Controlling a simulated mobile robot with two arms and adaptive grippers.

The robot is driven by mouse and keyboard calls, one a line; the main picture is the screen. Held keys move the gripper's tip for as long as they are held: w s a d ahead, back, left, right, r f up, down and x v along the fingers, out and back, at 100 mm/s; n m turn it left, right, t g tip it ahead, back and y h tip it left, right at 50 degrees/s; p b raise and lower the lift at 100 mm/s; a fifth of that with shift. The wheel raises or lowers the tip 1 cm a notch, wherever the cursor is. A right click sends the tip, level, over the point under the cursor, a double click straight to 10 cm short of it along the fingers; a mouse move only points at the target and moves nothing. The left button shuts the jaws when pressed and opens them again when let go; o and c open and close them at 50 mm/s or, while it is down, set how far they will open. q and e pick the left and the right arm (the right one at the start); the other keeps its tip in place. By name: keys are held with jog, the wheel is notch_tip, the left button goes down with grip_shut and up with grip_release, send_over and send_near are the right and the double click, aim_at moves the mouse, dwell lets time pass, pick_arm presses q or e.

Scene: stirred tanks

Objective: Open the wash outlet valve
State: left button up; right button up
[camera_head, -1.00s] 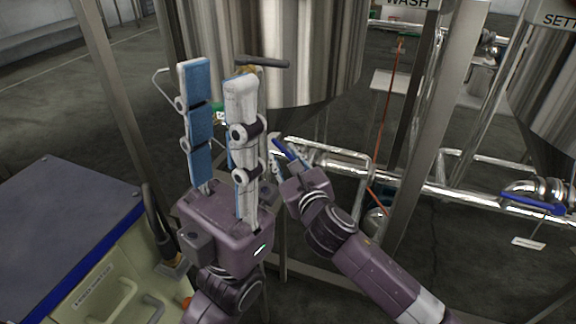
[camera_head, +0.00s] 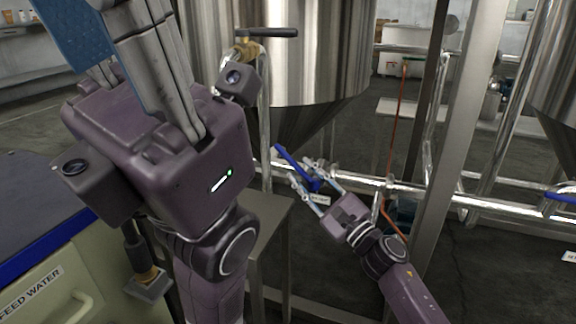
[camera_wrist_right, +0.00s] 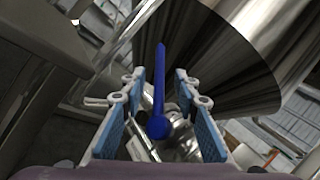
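A blue lever handle (camera_head: 292,163) sits on a valve on the metal pipe under the large steel tank, seen in the head view. My right gripper (camera_head: 308,174) is open there, with its fingers around the handle's lower end. In the right wrist view the blue handle (camera_wrist_right: 159,92) stands lengthwise between the two blue-padded fingers, with clear gaps on both sides. Its round hub is low between the fingers. My left gripper (camera_head: 118,50) is large in the upper left of the head view, its fingers apart and its tips out of frame.
The steel tank (camera_head: 312,55) hangs above the handle, with a dark-handled brass valve (camera_head: 240,52) at its left. A steel post (camera_head: 462,110) stands right of my right arm. A feed water cabinet (camera_head: 95,290) is at lower left. Another blue handle (camera_head: 560,197) is at far right.

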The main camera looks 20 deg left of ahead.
aim_at(292, 164)
jog(key=b+x, duration=0.2)
jog(key=x, duration=0.3)
jog(key=shift+a+f+b, duration=0.1)
jog(key=shift+f+b, duration=0.1)
jog(key=shift+b, duration=0.15)
jog(key=shift+w+a+r, duration=0.3)
jog(key=shift+a+r, duration=0.1)
jog(key=shift+a, duration=0.1)
grip_shut()
